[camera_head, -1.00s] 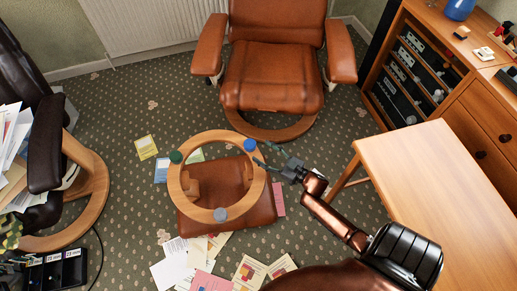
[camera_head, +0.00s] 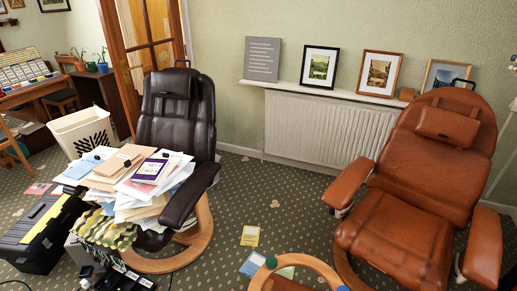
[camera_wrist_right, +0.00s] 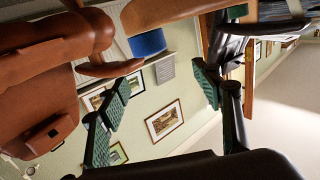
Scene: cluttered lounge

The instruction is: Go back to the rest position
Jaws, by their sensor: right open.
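My right gripper (camera_wrist_right: 165,80) shows in the right wrist view with its two green-padded fingers spread wide. Nothing is held between them. A blue cap (camera_wrist_right: 148,43) on a curved wooden ring (camera_wrist_right: 165,14) shows beyond the fingertips, apart from the pads as far as I can tell. Neither gripper shows in the head view, and my left gripper is in no view. The wooden ring (camera_head: 310,263) of the upturned footstool, with a green cap (camera_head: 271,262), is cut off by the lower edge of the head view.
A tan leather armchair (camera_head: 412,200) stands at the right. A dark armchair (camera_head: 177,115) piled with papers (camera_head: 135,180) stands left of centre. A black toolbox (camera_head: 42,232) and a white bin (camera_head: 82,133) are at the left. Some carpet (camera_head: 285,195) between the chairs is clear.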

